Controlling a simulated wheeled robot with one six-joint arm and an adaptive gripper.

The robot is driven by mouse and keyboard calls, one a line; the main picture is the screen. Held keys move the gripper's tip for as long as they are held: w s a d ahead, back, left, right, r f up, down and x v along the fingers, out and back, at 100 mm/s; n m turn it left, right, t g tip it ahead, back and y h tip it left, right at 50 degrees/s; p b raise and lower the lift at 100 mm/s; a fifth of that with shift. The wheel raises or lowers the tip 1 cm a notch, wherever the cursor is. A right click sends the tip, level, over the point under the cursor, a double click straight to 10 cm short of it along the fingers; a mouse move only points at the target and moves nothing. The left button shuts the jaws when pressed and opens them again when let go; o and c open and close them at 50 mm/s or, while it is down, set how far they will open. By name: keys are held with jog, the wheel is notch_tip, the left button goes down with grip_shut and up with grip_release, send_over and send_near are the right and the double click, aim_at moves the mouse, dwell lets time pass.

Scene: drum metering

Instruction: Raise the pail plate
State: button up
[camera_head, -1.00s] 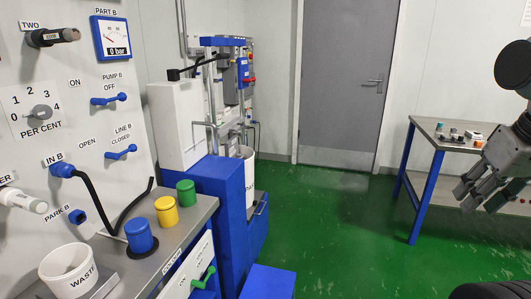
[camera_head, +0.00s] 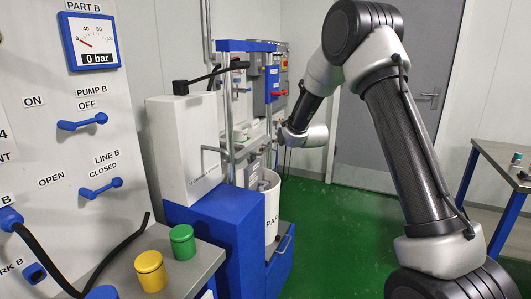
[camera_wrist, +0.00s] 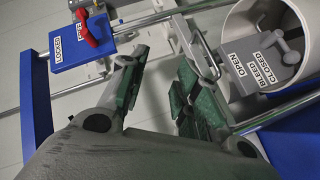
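The white pail (camera_head: 270,212) stands in the blue-and-metal press frame in the head view, and its round mouth (camera_wrist: 238,35) fills the upper right of the wrist view. A grey plate (camera_wrist: 258,72) marked BLEED, OPEN and CLOSED, with a grey lever, lies across that mouth. A bent metal handle (camera_wrist: 190,42) is beside it. My gripper (camera_wrist: 160,62) is open, its green-padded fingers apart with nothing clearly held, left of the handle and plate. In the head view my gripper (camera_head: 284,136) is at the press, partly hidden by my wrist.
A blue block (camera_wrist: 85,45) marked LOCKED and FREE, with a red lever (camera_wrist: 88,28), is left of my fingers. Metal rods and a blue post (camera_wrist: 37,100) stand close by. Yellow (camera_head: 150,270) and green (camera_head: 182,242) capped things stand on the bench. The green floor is open.

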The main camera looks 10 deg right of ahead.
jog(key=w+a+f+n+t+y, duration=0.1)
jog(key=w+a+f+n+t, duration=0.15)
jog(key=f, duration=0.45)
jog(key=w+a+f+n+t, duration=0.2)
jog(key=w+f+n, duration=0.1)
jog(key=f, duration=0.4)
jog(key=shift+m, duration=0.25)
jog(key=x, duration=0.7)
jog(key=shift+w+a+f, duration=0.1)
jog(key=shift+w+f, duration=0.1)
jog(key=shift+w, duration=0.2)
grip_shut()
